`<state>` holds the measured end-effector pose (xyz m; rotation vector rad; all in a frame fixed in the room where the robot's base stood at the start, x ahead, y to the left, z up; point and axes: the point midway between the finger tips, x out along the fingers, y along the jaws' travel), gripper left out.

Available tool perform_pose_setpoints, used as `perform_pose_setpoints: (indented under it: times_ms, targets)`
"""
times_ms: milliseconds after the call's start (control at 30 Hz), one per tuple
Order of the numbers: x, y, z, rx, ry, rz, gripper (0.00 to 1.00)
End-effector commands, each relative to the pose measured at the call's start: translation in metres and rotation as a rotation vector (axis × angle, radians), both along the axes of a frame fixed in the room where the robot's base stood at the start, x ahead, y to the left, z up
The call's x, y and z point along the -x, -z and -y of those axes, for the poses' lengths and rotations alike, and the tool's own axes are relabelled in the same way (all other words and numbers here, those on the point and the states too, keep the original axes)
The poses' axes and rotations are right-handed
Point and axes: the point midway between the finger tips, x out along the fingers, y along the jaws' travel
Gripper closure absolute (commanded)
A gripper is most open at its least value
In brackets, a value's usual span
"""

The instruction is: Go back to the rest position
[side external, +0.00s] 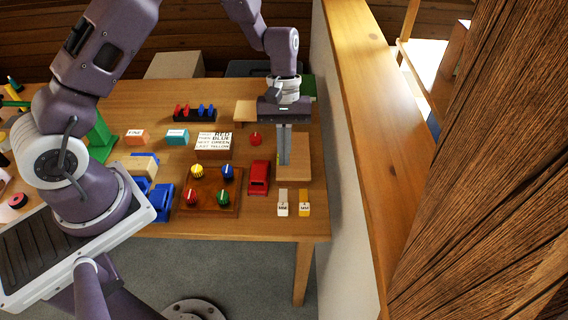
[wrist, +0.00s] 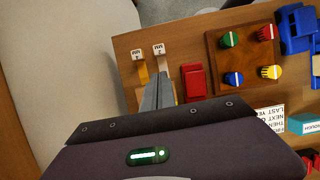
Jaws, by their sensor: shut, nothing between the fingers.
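My gripper (side external: 285,160) points down over the right part of the wooden table (side external: 270,222), above a light wooden block (side external: 298,170). Its two long grey fingers are together with nothing between them. In the wrist view the shut fingers (wrist: 152,92) reach toward two small tags, one white (wrist: 158,50) and one yellow (wrist: 138,55). I cannot tell whether the fingertips touch the block below them.
A brown board with several coloured knobs (side external: 211,188) lies farther left. A printed card (side external: 214,141) and a red button (side external: 255,139) lie behind. A pale wall (side external: 335,150) rises close on the right.

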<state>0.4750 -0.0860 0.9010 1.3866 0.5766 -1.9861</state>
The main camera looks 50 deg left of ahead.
Motion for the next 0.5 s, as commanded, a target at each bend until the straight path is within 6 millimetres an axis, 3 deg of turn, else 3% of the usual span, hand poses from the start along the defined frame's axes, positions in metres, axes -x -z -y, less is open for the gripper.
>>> perform_pose_setpoints:
  times_ms: [167,267,367,400,500]
  targets:
    - [0.000,-0.001,0.000,-0.001,0.001,0.002,1.00]
    - [-0.001,-0.026,-0.001,0.001,0.034,0.048,1.00]
    - [0.010,-0.090,-0.002,-0.004,0.132,0.168,1.00]
    - [0.021,-0.120,-0.004,-0.011,0.185,0.226,1.00]
    - [0.058,-0.182,-0.009,-0.047,0.323,0.370,1.00]
